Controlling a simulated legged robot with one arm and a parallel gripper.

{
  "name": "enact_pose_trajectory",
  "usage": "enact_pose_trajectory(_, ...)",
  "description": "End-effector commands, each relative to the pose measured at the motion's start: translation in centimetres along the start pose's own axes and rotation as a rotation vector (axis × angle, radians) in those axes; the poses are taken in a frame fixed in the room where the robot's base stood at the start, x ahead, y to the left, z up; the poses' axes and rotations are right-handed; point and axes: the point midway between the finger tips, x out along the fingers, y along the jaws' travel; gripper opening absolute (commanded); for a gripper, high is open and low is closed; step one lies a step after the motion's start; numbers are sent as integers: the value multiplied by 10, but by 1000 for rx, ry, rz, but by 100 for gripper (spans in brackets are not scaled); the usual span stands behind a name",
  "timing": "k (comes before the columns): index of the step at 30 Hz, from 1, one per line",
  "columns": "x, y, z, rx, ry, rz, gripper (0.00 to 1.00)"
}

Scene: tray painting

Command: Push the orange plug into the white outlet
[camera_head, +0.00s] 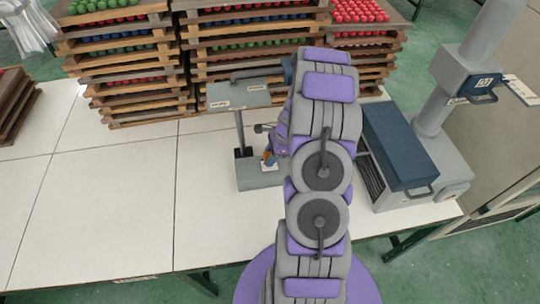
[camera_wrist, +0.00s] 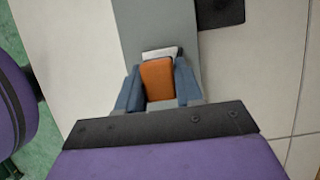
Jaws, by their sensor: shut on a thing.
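The orange plug (camera_wrist: 158,80) is between the two blue-grey fingers of my gripper (camera_wrist: 158,86) in the wrist view, which are shut on it. The white outlet (camera_wrist: 160,53) shows as a pale strip just beyond the plug's far end. The plug hides most of it, and I cannot tell whether the two touch or how deep the plug sits. In the head view the plug is a small orange spot (camera_head: 268,160) beside my arm, with the white outlet (camera_head: 269,168) just below it on a grey base.
The grey stand's base (camera_head: 258,182) rests on the white table (camera_head: 120,200), with a post and top plate (camera_head: 238,94) left of my arm. Stacked wooden trays (camera_head: 130,70) of coloured balls stand behind. A blue-grey machine (camera_head: 395,145) stands right.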

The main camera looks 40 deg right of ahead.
Motion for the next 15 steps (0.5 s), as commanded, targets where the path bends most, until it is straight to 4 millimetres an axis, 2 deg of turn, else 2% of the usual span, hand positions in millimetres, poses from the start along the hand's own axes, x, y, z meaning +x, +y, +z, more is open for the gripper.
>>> enact_pose_trajectory(15, 9, -1, -5, 1, 0, -1, 9)
